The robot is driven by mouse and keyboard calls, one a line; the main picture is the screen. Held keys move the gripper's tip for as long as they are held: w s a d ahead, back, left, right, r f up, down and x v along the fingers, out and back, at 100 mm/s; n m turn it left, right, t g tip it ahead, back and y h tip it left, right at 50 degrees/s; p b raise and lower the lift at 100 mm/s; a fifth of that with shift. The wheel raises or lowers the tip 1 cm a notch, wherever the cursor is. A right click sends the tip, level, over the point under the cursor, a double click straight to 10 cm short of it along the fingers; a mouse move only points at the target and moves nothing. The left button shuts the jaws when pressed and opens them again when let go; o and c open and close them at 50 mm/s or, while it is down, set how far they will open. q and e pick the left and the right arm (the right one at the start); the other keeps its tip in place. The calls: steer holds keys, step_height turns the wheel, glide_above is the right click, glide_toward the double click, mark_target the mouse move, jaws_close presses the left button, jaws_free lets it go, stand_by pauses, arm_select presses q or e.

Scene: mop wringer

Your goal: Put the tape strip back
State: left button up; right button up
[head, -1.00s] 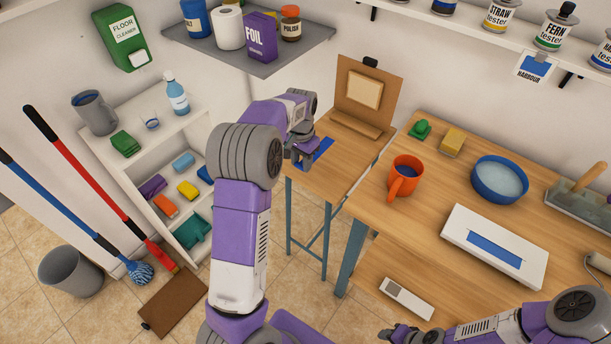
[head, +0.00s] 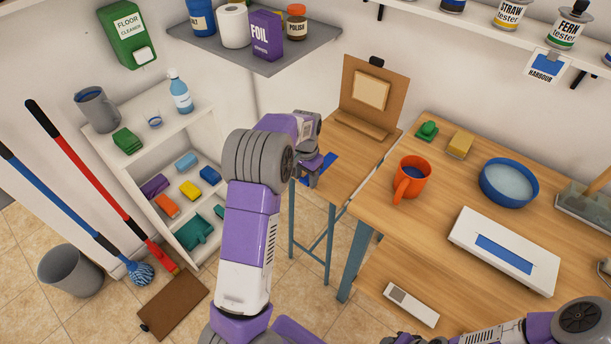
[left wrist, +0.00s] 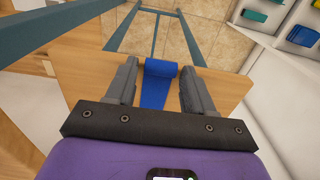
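A blue strip (head: 327,164), which looks like the tape strip, lies on the small wooden table, partly hidden behind my left gripper in the head view. In the left wrist view the blue strip (left wrist: 156,88) runs between the fingers, with a curled-looking far end near the table edge. My left gripper (head: 312,178) is over this table. In the left wrist view its fingers (left wrist: 159,72) are apart, one on each side of the strip, with a gap on both sides. My right gripper (head: 404,339) is at the bottom edge, mostly cut off; its fingers cannot be made out.
A tan board (head: 378,82) stands at the back of the small table. The larger table holds an orange mug (head: 412,178), a blue bowl (head: 508,183), a sponge (head: 460,144) and a white panel with a blue patch (head: 488,226). A shelf unit (head: 133,160) stands at left.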

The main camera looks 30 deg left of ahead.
arm_select(q)
steer(key=shift+o, duration=0.5)
step_height(320, 180, up, 12)
steer(key=p, duration=0.4)
steer(key=shift+r, duration=0.15)
